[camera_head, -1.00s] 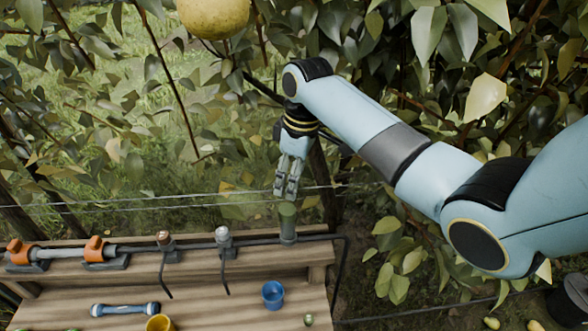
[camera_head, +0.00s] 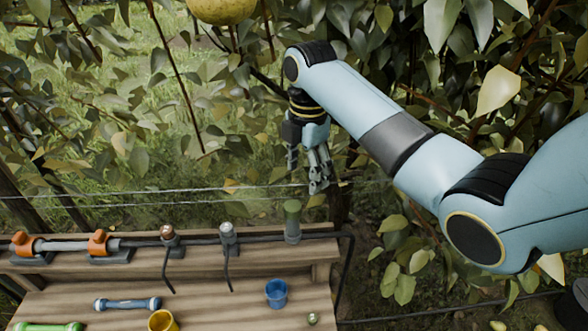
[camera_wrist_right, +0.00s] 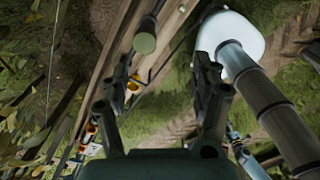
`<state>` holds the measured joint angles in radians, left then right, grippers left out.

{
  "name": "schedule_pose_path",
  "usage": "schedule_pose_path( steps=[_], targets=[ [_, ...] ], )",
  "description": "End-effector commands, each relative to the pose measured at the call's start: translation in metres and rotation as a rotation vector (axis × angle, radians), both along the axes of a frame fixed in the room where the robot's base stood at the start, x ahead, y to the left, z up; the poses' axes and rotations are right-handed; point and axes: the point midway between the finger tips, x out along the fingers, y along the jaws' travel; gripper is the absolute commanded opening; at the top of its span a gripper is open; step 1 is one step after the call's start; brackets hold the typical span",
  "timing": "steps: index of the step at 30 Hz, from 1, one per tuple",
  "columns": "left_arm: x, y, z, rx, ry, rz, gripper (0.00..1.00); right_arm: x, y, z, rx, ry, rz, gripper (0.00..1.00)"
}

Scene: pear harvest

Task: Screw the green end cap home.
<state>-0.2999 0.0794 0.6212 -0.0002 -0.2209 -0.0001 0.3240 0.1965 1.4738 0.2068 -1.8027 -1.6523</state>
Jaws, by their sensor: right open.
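The green end cap (camera_head: 292,207) sits upright on top of a short grey-green fitting (camera_head: 292,235) at the right end of the dark pipe on the bench's back ledge. Whether a gap lies under the cap is too small to tell. My right gripper (camera_head: 318,186) hangs fingers down, above and to the right of the cap, apart from it. It is open and empty. In the right wrist view the cap's round top (camera_wrist_right: 145,42) shows beyond the open fingers. My left gripper is not in view.
The wooden bench (camera_head: 215,303) holds a blue cup (camera_head: 276,292), a yellow cup (camera_head: 161,321) and a blue-ended tube (camera_head: 127,304). Wires, foliage and a pear (camera_head: 222,10) lie behind.

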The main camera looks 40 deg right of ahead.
Motion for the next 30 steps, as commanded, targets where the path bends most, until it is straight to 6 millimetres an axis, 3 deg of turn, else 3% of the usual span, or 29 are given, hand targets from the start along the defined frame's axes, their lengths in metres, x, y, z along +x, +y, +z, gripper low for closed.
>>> schedule_pose_path(
  steps=[3, 6, 14, 24, 30],
  targets=[
    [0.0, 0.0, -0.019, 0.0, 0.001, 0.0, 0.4, 0.007, 0.003, -0.008, -0.009, 0.015, 0.297, 0.65],
    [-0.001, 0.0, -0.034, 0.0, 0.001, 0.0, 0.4, 0.017, 0.007, -0.011, -0.014, 0.015, 0.448, 0.65],
    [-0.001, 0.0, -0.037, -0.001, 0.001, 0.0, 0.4, 0.027, 0.011, -0.017, -0.013, -0.005, 0.445, 0.65],
    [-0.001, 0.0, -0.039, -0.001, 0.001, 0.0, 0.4, 0.026, 0.011, -0.08, -0.012, -0.004, 0.444, 0.65],
    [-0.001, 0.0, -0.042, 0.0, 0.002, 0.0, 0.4, 0.027, 0.011, -0.105, -0.014, -0.006, 0.443, 0.65]
  ],
)
